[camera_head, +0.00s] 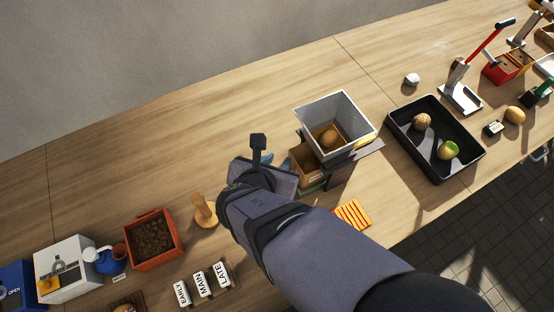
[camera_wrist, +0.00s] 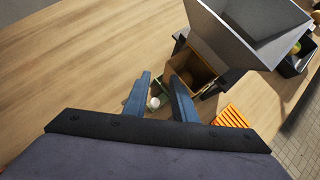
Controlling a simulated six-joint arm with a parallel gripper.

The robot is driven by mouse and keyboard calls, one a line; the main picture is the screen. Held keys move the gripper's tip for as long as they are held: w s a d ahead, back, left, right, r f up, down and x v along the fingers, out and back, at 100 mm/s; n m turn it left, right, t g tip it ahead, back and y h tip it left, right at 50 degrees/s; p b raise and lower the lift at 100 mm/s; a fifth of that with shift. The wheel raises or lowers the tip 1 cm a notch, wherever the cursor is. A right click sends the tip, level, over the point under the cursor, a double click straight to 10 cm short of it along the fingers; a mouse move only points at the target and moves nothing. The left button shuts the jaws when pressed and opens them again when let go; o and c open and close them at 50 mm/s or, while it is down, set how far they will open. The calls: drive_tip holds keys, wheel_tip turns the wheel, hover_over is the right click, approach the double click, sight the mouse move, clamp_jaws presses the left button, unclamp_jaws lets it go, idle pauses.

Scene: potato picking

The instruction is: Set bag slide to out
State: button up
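A grey square hopper (camera_head: 309,113) with a potato (camera_head: 329,138) in it stands above an open brown bag or box (camera_head: 306,163). The same hopper (camera_wrist: 222,32) and brown container (camera_wrist: 192,66) show in the wrist view. A small pale round knob (camera_wrist: 153,103) on a green part lies between my fingers as seen from the wrist; it may belong to the bag slide, but I cannot tell. My gripper (camera_wrist: 160,76) has its two blue fingers apart, with nothing clearly held. In the head view my gripper (camera_head: 277,160) is left of the brown container, partly hidden by my wrist.
A black tray (camera_head: 399,133) with a potato and a green-tinged one is to the right. An orange slatted piece (camera_head: 352,214) lies in front of the hopper. A wooden peg-shaped object (camera_head: 204,211) and a soil-filled box (camera_head: 135,227) are left. The table behind is clear.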

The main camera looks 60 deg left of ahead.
drive_tip(key=shift+o, duration=1)
drive_tip(key=w+a+m+h, duration=0.2)
drive_tip(key=w+a+m, duration=0.1)
drive_tip(key=m, duration=0.6)
drive_tip(key=m+g+h+b, duration=0.1)
drive_tip(key=m, duration=0.5)
drive_tip(key=s+d+f+m+g+h, duration=0.1)
drive_tip(key=m+g, duration=0.1)
drive_tip(key=m, duration=0.4)
drive_tip(key=s+d+m+g+h+b, duration=0.1)
drive_tip(key=m+g+h, duration=0.1)
drive_tip(key=m, duration=0.4)
drive_tip(key=shift+s+d+f+m+b, duration=0.15)
drive_tip(key=shift+d+m+b, duration=0.05)
drive_tip(key=shift+m+b, duration=0.15)
drive_tip(key=shift+s+d+r+m+g+b, duration=0.1)
drive_tip(key=shift+s+d+m+g+b, duration=0.1)
drive_tip(key=shift+m+g, duration=0.3)
drive_tip(key=shift+s+d+r+m+g+b, duration=0.1)
drive_tip(key=shift+s+d+m+g, duration=0.1)
drive_tip(key=shift+m, duration=0.45)
drive_tip(key=shift+f+p, duration=0.85)
drive_tip(key=shift+f, duration=2.85)
clamp_jaws()
